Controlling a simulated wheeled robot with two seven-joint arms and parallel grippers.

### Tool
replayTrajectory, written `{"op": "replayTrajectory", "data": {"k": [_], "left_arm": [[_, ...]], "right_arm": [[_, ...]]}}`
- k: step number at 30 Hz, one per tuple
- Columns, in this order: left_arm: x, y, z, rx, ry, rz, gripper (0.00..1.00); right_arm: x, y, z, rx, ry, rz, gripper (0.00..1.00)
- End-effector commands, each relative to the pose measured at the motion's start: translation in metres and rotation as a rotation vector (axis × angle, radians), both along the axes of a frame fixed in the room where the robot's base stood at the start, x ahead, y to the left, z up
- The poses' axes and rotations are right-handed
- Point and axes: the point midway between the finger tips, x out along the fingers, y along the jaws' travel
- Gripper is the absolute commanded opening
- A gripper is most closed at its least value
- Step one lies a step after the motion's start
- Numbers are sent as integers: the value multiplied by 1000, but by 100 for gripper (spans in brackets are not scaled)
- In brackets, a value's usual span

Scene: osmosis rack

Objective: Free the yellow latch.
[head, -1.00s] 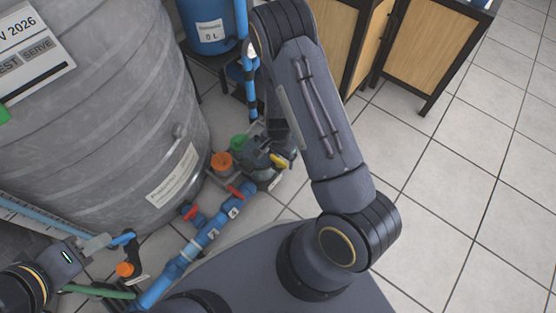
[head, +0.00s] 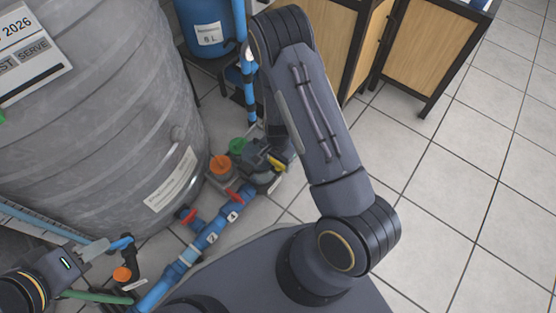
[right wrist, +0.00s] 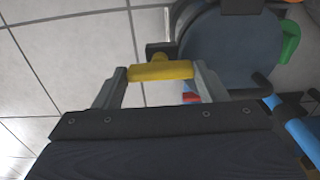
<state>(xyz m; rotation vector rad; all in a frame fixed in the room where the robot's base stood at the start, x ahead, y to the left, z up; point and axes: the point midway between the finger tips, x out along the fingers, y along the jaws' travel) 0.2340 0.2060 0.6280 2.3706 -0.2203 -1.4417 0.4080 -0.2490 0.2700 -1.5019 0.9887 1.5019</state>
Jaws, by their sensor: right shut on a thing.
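The yellow latch (head: 277,163) is on the dark pump-like unit (head: 258,156) beside the grey tank. In the right wrist view the yellow latch (right wrist: 160,72) is a short bar lying across between the two fingers of my right gripper (right wrist: 160,82), which is shut on it. In the head view my right forearm and wrist hide most of that gripper. My left gripper (head: 100,248) is at the lower left, with its fingertips at a blue lever (head: 122,243) above the pipework. I cannot tell whether its fingers are closed on the lever.
The large grey tank (head: 100,110) fills the left. An orange cap (head: 221,165) and a green cap (head: 238,145) stand close to the latch. A blue pipe with red handles (head: 232,195) runs in front. Wooden cabinets (head: 420,50) stand behind; the tiled floor at right is clear.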

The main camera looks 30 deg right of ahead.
Motion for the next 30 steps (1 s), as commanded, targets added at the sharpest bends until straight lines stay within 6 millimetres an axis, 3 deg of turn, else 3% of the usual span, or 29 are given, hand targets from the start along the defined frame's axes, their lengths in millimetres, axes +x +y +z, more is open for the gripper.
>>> {"op": "replayTrajectory", "data": {"k": [11, 30], "left_arm": [[0, 0, 3, 0, 0, 0, 36], [0, 0, 7, 0, 0, 0, 36]], "right_arm": [[0, 0, 1, 0, -1, 170, 43], [0, 0, 0, 0, 0, 767, 43]]}}
